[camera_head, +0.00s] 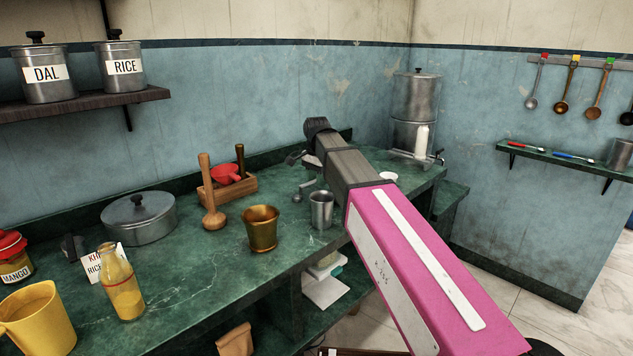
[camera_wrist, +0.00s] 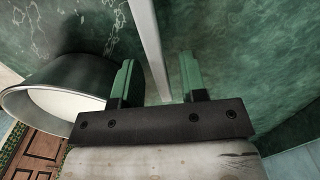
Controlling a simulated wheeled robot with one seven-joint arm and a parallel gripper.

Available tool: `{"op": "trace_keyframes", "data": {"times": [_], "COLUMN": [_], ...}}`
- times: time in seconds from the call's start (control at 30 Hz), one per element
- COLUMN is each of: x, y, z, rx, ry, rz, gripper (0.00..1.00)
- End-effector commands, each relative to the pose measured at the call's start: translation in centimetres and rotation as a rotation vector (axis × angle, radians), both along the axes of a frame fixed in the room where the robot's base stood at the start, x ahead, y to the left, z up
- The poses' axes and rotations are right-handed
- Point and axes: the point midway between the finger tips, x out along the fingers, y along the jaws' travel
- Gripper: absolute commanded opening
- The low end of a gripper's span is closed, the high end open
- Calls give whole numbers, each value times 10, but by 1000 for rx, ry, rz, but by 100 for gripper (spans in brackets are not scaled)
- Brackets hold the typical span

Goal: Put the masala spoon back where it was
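In the wrist view my gripper (camera_wrist: 157,82) is open, its two green fingers apart. A thin pale rod (camera_wrist: 148,45), perhaps a spoon handle, runs down between them, with a gap on each side. Its far end is not seen, so I cannot confirm it is the masala spoon. In the head view my wrist hides most of the gripper, which is low over the green counter. A small grey metal piece (camera_head: 308,186) shows just below it. Spoons hang at the right wall: a steel one (camera_head: 532,100), a brass one (camera_head: 562,105) and a copper-brown one (camera_head: 594,112).
A steel tumbler (camera_head: 321,210) stands close to the gripper; a metal cup (camera_wrist: 62,92) fills the wrist view's left. A steel water dispenser (camera_head: 415,105) stands behind.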

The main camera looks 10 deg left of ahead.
Motion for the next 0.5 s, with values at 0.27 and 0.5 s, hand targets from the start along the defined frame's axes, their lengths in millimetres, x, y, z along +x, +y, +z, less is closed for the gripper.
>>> {"op": "trace_keyframes", "data": {"times": [0.27, 0.5], "x": [1, 1], "y": [0, 0], "z": [47, 88], "rx": [1, 1], "ry": [-3, -2], "rz": [0, 0], "gripper": [39, 39]}}
